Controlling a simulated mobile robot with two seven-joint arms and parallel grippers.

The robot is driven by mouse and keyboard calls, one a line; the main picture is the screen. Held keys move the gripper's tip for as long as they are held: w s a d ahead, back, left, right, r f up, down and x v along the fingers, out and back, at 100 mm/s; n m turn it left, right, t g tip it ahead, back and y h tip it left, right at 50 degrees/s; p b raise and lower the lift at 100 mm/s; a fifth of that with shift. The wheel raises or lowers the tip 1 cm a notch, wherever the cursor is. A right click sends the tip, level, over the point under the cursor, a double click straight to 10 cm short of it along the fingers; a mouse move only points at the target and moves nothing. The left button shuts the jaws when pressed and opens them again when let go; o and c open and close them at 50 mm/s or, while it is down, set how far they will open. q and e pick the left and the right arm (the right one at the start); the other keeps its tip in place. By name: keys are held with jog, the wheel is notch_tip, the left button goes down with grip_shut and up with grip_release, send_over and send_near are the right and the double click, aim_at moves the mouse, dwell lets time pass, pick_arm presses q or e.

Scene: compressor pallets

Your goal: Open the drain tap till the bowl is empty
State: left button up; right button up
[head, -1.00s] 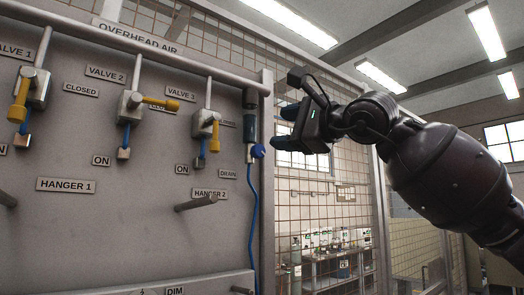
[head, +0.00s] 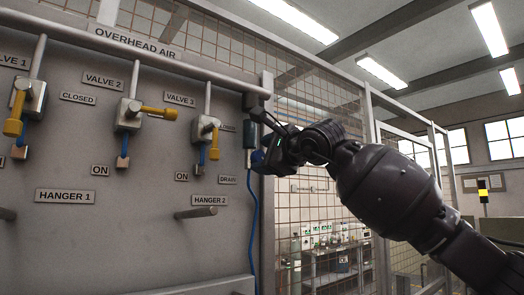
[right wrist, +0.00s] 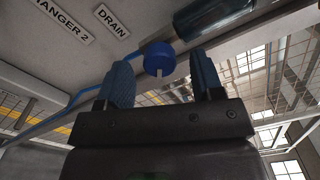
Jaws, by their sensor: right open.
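The filter bowl (head: 249,133) is a dark cylinder at the right end of the overhead air pipe. It shows at the top of the right wrist view (right wrist: 215,14). The blue drain tap (right wrist: 159,58) is at the bowl's end, near the DRAIN label (right wrist: 112,22). My right gripper (right wrist: 162,82) is open, with its two blue fingers on either side of the tap. A gap shows between the tap and each finger. In the head view, the gripper (head: 268,155) largely covers the tap. My left gripper is not in view. The bowl's contents cannot be seen.
Yellow-handled valves, including Valve 2 (head: 128,112) and Valve 3 (head: 206,128), are on the panel to the left. A hanger peg (head: 196,212) sticks out below. A blue hose (head: 254,225) runs down beside the panel edge. A mesh fence (head: 318,95) stands behind my arm.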

jog(key=shift+w+a, duration=0.4)
jog(key=shift+w, duration=0.1)
jog(key=shift+c, duration=0.4)
